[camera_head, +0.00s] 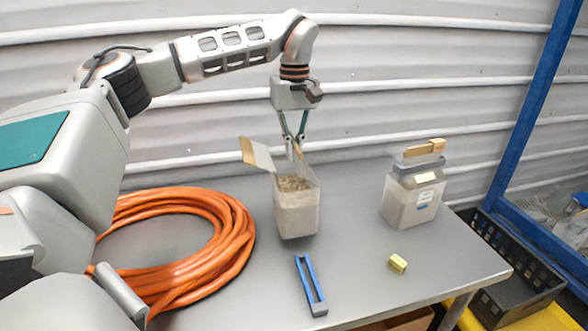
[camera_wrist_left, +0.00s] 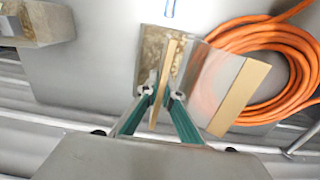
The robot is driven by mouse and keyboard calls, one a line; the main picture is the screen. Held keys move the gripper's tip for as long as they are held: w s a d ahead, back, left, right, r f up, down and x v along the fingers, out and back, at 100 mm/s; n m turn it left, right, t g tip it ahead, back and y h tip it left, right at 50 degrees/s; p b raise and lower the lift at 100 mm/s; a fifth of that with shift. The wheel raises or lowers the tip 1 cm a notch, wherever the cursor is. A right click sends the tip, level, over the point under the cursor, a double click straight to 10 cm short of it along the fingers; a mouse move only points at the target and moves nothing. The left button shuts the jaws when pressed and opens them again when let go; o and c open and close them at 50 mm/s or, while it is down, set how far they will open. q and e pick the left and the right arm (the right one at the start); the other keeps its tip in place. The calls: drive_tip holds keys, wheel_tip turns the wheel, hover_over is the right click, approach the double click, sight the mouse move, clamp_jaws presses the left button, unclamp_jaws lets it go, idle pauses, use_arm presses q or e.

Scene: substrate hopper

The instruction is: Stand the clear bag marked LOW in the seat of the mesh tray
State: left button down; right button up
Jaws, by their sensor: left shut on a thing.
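An open clear bag (camera_head: 297,212) with pale, speckled substrate in it is upright at the middle of the grey table. Its tan-edged flap (camera_head: 260,155) sticks out to the left. My left gripper (camera_head: 296,140) points down at its top, shut on a tan-edged rim; the wrist view shows the fingertips (camera_wrist_left: 161,94) either side of this strip (camera_wrist_left: 166,65). I cannot tell if the bag's base touches the table. A second clear bag (camera_head: 408,207), closed at the top, stands to the right with a white label too small to read. The black mesh tray (camera_head: 520,290) is low at right.
A coil of orange hose (camera_head: 240,245) lies left of the bag. A blue clip (camera_head: 310,285) and a small yellow block (camera_head: 398,263) lie at the front. A blue post (camera_head: 530,100) rises behind the tray, and a corrugated wall backs the table.

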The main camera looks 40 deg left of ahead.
sight(295, 167)
use_arm(q)
wheel_tip(295, 167, down, 5)
drive_tip(key=shift+f, duration=0.1)
idle(0.4)
drive_tip(key=c, duration=2.5)
unclamp_jaws()
drive_tip(key=shift+f, duration=0.15)
drive_tip(key=shift+o, duration=1.3)
